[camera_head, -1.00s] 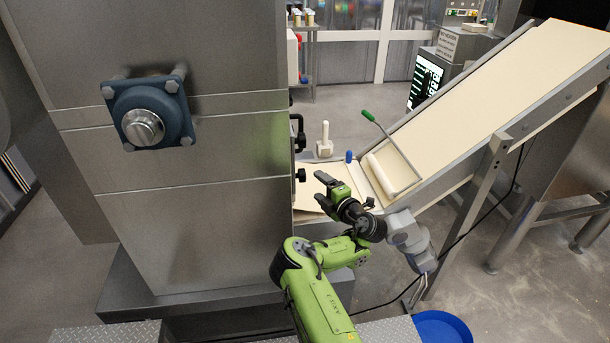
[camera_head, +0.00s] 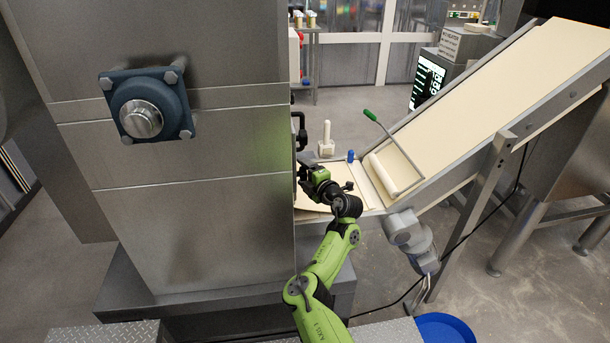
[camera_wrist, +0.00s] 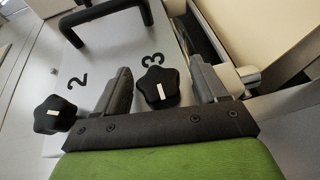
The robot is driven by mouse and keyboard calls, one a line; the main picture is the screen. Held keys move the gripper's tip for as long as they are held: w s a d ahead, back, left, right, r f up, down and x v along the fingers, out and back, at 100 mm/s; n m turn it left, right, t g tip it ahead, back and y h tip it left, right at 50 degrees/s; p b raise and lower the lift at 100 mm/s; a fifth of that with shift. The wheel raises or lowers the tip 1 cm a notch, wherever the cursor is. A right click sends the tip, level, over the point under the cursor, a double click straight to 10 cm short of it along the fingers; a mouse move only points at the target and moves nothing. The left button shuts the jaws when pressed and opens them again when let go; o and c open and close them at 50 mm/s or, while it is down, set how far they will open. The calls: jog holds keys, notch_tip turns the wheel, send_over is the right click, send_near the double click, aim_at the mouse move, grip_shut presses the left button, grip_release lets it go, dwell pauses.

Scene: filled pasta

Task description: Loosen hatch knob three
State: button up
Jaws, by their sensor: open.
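In the wrist view, hatch knob three (camera_wrist: 158,88) is a black lobed knob with a white mark, beside a black "3" on the pale hatch panel (camera_wrist: 118,68). My gripper (camera_wrist: 163,80) is open, with one dark finger on each side of knob three. I cannot tell whether either finger touches it. Knob two (camera_wrist: 55,115), a similar black knob beside a "2", sits to the left, outside the fingers. In the head view my gripper (camera_head: 304,166) is at the right side of the steel machine, and the knobs there are hidden or too small to tell.
A black handle (camera_wrist: 105,18) stands out from the panel above the knobs. In the head view, a sloping conveyor (camera_head: 520,95) rises to the right, with a green-handled roller tool (camera_head: 398,172) at its lower end. A blue basin (camera_head: 443,328) stands on the floor.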

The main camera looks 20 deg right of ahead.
jog(key=c, duration=0.9)
jog(key=shift+c, duration=0.2)
jog(key=shift+t, duration=0.3)
jog(key=shift+n+t, duration=0.3)
jog(key=shift+t, duration=0.1)
jog(key=t+b, duration=0.1)
jog(key=b, duration=0.1)
jog(key=n+t+y+b, duration=0.1)
jog(key=t+b, duration=0.1)
jog(key=b, duration=0.1)
jog(key=shift+d+f+n, duration=0.1)
jog(key=shift+f+n, duration=0.1)
jog(key=shift+n, duration=0.1)
jog(key=shift+r+n+t+y, duration=0.2)
jog(key=shift+n+t+y, duration=0.45)
jog(key=shift+t, duration=0.35)
jog(key=shift+n+t+y, duration=0.35)
jog(key=shift+n+t, duration=0.05)
jog(key=shift+n, duration=0.05)
jog(key=shift+n+t+y, duration=0.3)
jog(key=shift+n+y, duration=0.1)
jog(key=shift+y, duration=0.2)
